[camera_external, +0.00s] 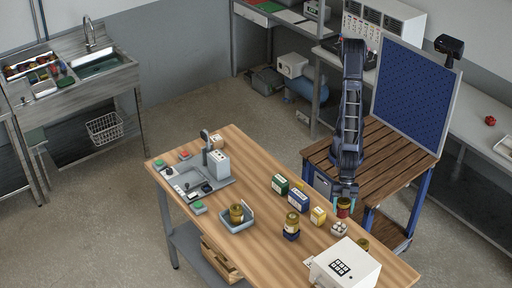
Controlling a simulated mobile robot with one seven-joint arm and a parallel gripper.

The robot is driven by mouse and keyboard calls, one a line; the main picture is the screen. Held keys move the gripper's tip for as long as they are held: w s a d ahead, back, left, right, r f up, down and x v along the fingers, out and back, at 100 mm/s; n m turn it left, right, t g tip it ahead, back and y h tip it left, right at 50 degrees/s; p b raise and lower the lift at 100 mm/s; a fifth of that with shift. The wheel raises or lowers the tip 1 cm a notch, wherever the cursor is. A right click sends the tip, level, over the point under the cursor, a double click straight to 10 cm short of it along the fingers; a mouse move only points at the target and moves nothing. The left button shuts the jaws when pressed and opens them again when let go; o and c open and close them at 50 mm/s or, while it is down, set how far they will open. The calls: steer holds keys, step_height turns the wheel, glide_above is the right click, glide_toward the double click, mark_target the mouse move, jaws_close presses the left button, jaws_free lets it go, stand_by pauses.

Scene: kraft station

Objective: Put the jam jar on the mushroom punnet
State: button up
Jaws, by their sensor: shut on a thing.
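My gripper (343,203) is shut on the jam jar (343,210), a small dark red jar with a lighter top. It is upright between the fingers near the table's right edge. The mushroom punnet (338,229), a small tray of several pale round mushrooms, sits on the wooden table just in front of the jar in the picture. The jar appears behind or above the punnet. I cannot tell whether the two touch.
Left of the punnet are a yellow box (318,215), a jar on a dark blue base (292,222), a blue box (298,200) and a green box (280,184). A white box-shaped machine (345,266) stands in front. A blue tray (237,226) holds another jar.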

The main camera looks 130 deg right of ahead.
steer(key=shift+f, duration=3.55)
steer(key=o, duration=1.2)
steer(key=shift+f, duration=0.1)
steer(key=shift+o, duration=0.2)
steer(key=v, duration=1.2)
steer(key=s+d+r+m+h, duration=0.1)
steer(key=d+r, duration=0.2)
steer(key=d, duration=0.4)
steer(key=s+d+r+m+t, duration=0.1)
steer(key=s+d+r+m, duration=0.15)
steer(key=d, duration=0.45)
steer(key=s+d+r+m+h, duration=0.1)
steer(key=d+r, duration=0.2)
steer(key=d, duration=0.4)
steer(key=s+d+r+m+h, duration=0.1)
steer(key=s+d+m, duration=0.3)
steer(key=s+d, duration=1.1)
steer(key=shift+s+d+r, duration=0.4)
steer(key=shift+d+r, duration=0.25)
steer(key=shift+d, duration=0.45)
steer(key=shift+m, duration=0.25)
